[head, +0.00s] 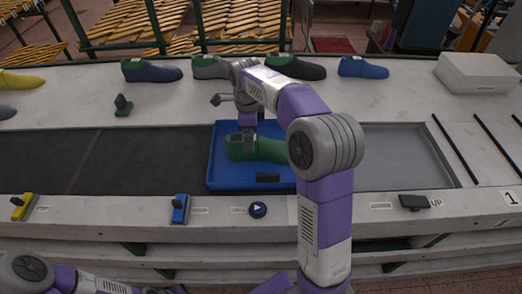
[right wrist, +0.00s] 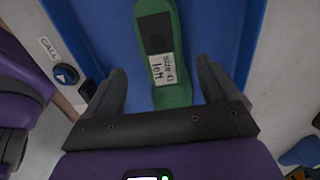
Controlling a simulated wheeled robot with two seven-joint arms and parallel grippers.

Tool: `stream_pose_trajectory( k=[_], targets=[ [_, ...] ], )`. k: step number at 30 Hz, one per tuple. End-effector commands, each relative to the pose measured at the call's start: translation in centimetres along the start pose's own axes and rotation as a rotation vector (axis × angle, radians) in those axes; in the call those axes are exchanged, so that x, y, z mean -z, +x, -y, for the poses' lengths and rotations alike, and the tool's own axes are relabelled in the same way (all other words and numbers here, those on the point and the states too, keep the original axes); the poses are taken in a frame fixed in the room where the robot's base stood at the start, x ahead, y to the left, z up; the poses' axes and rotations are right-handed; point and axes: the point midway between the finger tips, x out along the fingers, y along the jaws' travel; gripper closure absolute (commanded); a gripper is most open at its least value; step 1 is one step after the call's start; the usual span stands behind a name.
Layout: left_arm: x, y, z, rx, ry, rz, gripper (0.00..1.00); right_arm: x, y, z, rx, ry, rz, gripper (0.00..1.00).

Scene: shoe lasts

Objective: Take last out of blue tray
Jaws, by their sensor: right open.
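A green shoe last (head: 262,149) lies in the blue tray (head: 215,170), partly hidden by my right arm in the head view. In the right wrist view the green last (right wrist: 172,97) has a dark patch and a white label reading "size 41 left". My right gripper (head: 247,150) is over the heel end of the last. In the right wrist view the right gripper (right wrist: 160,88) is open, one finger on each side of the last, with gaps to both. My left arm shows at the bottom left of the head view; its gripper is not visible.
Several lasts, including a blue one (head: 363,68) and a black one (head: 296,68), stand on the back ledge with a white box (head: 477,73). A grey tray (head: 405,155) lies right; the dark belt (head: 135,160) at left is clear.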

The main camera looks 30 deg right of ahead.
Motion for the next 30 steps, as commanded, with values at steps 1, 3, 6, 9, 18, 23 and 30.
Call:
stream_pose_trajectory(
  k=[1, 3, 6, 9, 18, 23, 30],
  targets=[
    [0.0, 0.3, 0.1, 0.0, 0.0, 0.0, 1.0, 0.2, 0.6, 0.1, -0.001, 0.0, -0.001, 0.12],
    [0.1, 0.7, 0.3, 0.0, 0.0, -0.001, 1.0, 0.5, 1.5, 0.2, 0.0, 0.0, 0.0, 0.12],
    [0.1, 1.5, 0.6, 0.0, 0.0, -0.001, 1.0, 1.1, 3.1, 0.3, -0.002, 0.001, -0.001, 0.12],
    [0.1, 2.0, 0.7, 0.0, 0.0, -0.001, 1.0, 1.0, 4.5, 0.3, -0.001, -0.002, 0.0, 0.12],
    [0.1, 2.0, 0.7, 0.0, 0.0, -0.001, 1.0, 1.0, 4.8, 0.3, 0.001, -0.002, 0.001, 0.16],
    [0.1, 2.0, 0.7, 0.0, 0.0, -0.001, 1.0, 1.0, 4.8, 0.3, 0.001, -0.001, 0.001, 0.4],
    [0.1, 2.0, 0.7, 0.0, 0.0, -0.001, 1.0, 1.0, 4.8, 0.3, 0.001, -0.001, 0.001, 0.77]
  ],
)
